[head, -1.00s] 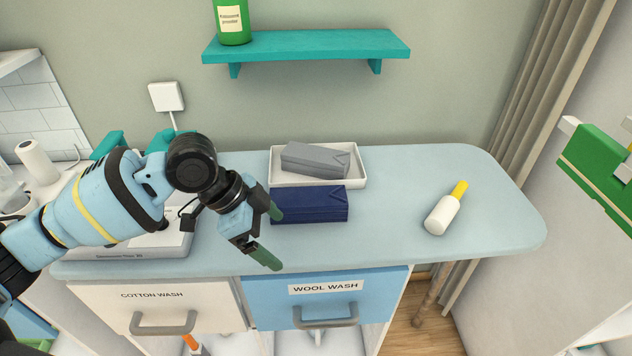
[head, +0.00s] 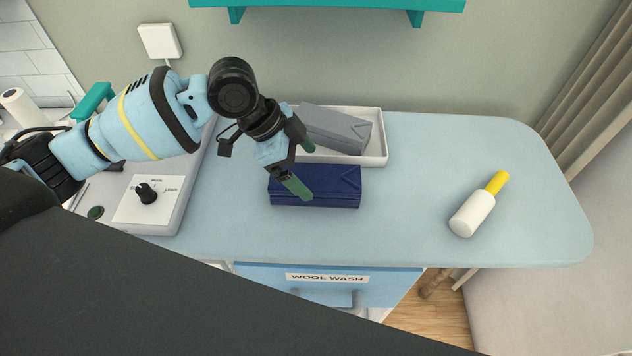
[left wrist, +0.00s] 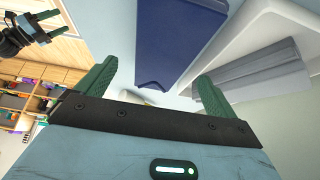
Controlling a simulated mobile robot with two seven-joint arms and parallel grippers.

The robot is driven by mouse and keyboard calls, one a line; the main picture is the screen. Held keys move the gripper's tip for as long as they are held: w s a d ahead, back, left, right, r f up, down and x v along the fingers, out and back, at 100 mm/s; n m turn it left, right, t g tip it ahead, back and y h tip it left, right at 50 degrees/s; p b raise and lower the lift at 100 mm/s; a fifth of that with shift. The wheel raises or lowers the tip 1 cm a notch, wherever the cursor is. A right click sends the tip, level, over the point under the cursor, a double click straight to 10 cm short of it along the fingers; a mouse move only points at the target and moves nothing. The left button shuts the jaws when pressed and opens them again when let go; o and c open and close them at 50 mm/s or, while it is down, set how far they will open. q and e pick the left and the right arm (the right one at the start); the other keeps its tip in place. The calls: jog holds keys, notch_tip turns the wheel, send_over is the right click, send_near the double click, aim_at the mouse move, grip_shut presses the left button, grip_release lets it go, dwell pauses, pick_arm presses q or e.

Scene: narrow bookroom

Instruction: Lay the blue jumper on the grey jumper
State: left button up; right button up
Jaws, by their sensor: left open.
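The blue jumper (head: 325,190) is a folded navy bundle lying on the pale blue worktop, in front of the white tray. The grey jumper (head: 340,130) is a folded bundle lying in the tray. My left gripper (head: 303,168) is open and empty, with its fingers above the blue jumper's left part and the tray's front edge. In the left wrist view the blue jumper (left wrist: 178,40) lies beyond and between the spread green fingers, and the grey jumper (left wrist: 250,78) is at the right. My right gripper (left wrist: 42,27) shows at the upper left there, its fingers apart and empty.
The white tray (head: 377,155) stands near the wall. A white bottle with a yellow cap (head: 473,215) lies on the right of the worktop (head: 430,160). An appliance with a dial (head: 150,200) is at the left. A teal shelf (head: 330,5) hangs above.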

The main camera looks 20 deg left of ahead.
aim_at(316, 177)
pick_arm(q)
jog(key=shift+a+x, duration=0.15)
jog(key=shift+x, duration=1.25)
jog(key=shift+a+x, duration=0.1)
jog(key=shift+x, duration=1.35)
jog(key=shift+f, duration=0.1)
jog(key=c, duration=1.3)
jog(key=shift+o, duration=0.2)
jog(key=shift+r, duration=0.65)
notch_tip(316, 177, up, 2)
jog(key=shift+r, duration=0.15)
jog(key=s+a, duration=0.1)
jog(key=s, duration=0.4)
jog(key=s+a+r, duration=0.1)
jog(key=s+a, duration=0.1)
jog(key=s, duration=0.3)
jog(key=s+a, duration=0.2)
jog(key=s, duration=0.3)
jog(key=shift+s+a+r, duration=0.15)
jog(key=shift+r, duration=0.05)
